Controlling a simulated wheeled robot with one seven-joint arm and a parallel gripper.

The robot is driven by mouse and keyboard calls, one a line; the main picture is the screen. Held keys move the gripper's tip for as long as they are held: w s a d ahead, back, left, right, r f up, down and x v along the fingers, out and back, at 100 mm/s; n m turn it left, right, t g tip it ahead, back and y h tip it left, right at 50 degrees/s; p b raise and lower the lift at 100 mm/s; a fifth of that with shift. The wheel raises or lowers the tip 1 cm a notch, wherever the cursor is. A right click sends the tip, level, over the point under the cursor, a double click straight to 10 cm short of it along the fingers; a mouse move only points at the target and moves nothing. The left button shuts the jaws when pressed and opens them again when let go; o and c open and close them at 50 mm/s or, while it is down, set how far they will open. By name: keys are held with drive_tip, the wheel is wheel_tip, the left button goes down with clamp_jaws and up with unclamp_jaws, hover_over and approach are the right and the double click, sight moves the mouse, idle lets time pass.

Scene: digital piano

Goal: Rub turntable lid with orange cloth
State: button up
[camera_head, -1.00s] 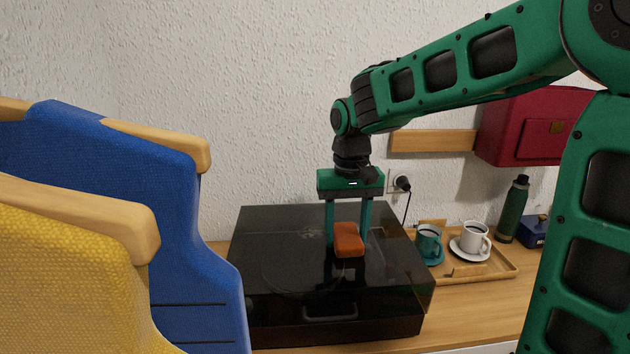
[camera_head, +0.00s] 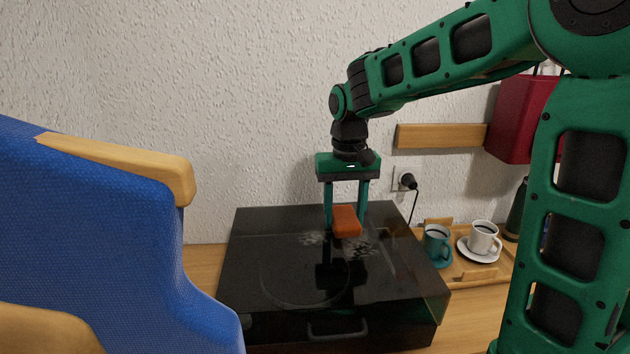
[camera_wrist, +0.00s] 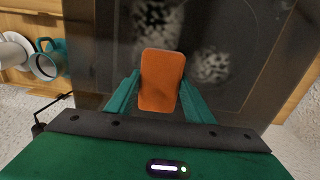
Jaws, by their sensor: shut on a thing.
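The turntable lid (camera_head: 270,265) is a dark, glossy, see-through cover on the turntable, with a handle at its front. Two pale speckled smudges show on it, one on each side of the cloth; they also show in the wrist view (camera_wrist: 210,68). My gripper (camera_head: 346,212) points down over the rear part of the lid. It is shut on the orange cloth (camera_head: 346,222), a folded block that also shows between the fingers in the wrist view (camera_wrist: 161,80). The cloth is at or just above the lid; I cannot tell if it touches.
A wooden tray (camera_head: 482,274) right of the turntable holds a teal cup (camera_head: 437,243) and a white cup (camera_head: 483,236). A plug (camera_head: 408,181) with a cord is on the wall behind. A blue chair (camera_head: 95,235) stands at the front left.

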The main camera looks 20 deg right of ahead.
wheel_tip(320, 180, up, 2)
drive_tip(key=shift+r, duration=0.2)
drive_tip(key=shift+w+r, duration=0.15)
drive_tip(key=shift+r, duration=2.7)
